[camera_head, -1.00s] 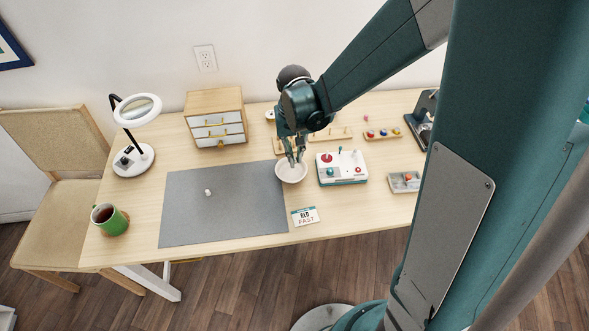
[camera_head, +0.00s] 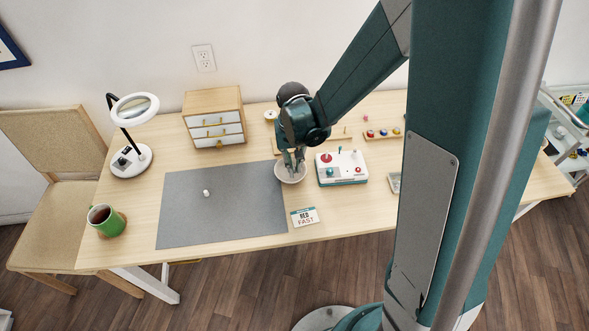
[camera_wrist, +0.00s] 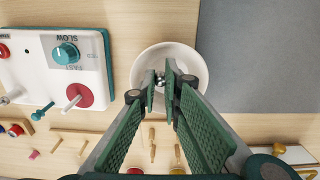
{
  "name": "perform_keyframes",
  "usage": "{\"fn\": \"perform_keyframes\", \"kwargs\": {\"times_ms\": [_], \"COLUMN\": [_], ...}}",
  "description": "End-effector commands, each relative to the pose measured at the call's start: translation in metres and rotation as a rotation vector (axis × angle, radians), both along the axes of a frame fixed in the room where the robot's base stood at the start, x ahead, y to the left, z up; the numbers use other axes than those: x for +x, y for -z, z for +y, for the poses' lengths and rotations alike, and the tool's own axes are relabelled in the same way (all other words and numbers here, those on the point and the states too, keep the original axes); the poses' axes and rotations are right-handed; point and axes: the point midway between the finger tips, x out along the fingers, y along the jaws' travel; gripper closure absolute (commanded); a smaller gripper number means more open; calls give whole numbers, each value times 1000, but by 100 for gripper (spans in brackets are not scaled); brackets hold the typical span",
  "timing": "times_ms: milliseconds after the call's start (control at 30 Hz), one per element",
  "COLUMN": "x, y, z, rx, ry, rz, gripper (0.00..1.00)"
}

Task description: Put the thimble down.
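My gripper (camera_head: 293,162) points down over a small white bowl (camera_head: 290,177) on the table, with its fingertips at or just above the bowl's opening. In the wrist view the fingertips (camera_wrist: 160,78) are close together in front of the bowl (camera_wrist: 190,88). A small silvery thing, which looks like the thimble (camera_wrist: 160,79), shows between them, and the fingers appear shut on it. It is mostly hidden by the fingers, and I cannot tell whether it touches the bowl. The head view does not show it clearly.
The sewing control box (camera_head: 341,167) stands close right of the bowl. A grey mat (camera_head: 240,223) with a small white object (camera_head: 206,193) lies left. A card (camera_head: 305,217) lies in front, a drawer cabinet (camera_head: 214,117) behind. The mat's middle is mostly clear.

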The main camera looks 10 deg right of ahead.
Motion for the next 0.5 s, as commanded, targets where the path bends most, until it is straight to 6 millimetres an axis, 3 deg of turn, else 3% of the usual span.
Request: {"fn": "perform_keyframes", "kwargs": {"times_ms": [167,500], "x": [0,0], "y": [14,15], "z": [0,0], "rx": [0,0], "ry": [0,0], "rz": [0,0], "gripper": [95,95]}}
